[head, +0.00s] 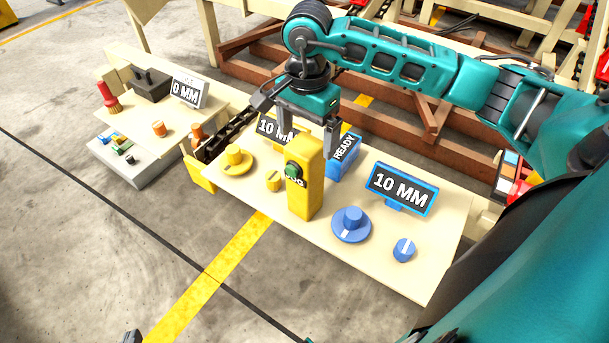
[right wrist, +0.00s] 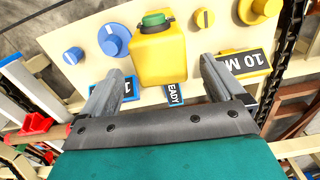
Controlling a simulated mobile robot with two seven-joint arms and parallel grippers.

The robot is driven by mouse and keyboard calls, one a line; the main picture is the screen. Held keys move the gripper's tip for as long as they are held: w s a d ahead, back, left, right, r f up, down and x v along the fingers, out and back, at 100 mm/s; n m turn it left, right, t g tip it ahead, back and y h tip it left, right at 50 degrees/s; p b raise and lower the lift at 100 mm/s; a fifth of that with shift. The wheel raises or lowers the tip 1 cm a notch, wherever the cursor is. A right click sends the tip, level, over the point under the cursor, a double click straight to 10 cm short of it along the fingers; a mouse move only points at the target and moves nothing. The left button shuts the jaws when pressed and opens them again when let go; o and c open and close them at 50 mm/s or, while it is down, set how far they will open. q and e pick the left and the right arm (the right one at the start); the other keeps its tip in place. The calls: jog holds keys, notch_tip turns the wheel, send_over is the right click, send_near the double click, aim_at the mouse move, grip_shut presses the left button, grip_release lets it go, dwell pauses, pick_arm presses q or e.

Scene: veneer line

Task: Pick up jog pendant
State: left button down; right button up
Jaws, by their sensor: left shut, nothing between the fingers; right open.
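The jog pendant, a yellow upright box (head: 305,190) with a green button on its front, stands on the cream table. Part of its dark lettering shows in the head view. It also shows in the right wrist view (right wrist: 165,55), beyond and between the fingertips. My right gripper (head: 307,147) is open and empty, pointing down over the pendant's top, one finger to each side; its fingers also show in the right wrist view (right wrist: 163,72). I cannot tell whether they touch it. Only a small part of my left gripper (head: 131,336) shows at the bottom edge, shut and away from the table.
Beside the pendant are yellow dials (head: 236,158), a blue dial (head: 351,226), a blue knob (head: 404,250) and a blue-framed 10 MM sign (head: 401,188). A blue READY block (head: 342,160) stands close behind. A chain (head: 226,133) runs along the table's left edge.

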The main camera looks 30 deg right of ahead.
aim_at(305, 180)
jog(key=f, duration=0.6)
jog(key=shift+a, duration=0.2)
jog(key=shift+r, duration=0.1)
grip_shut()
dwell(0.6)
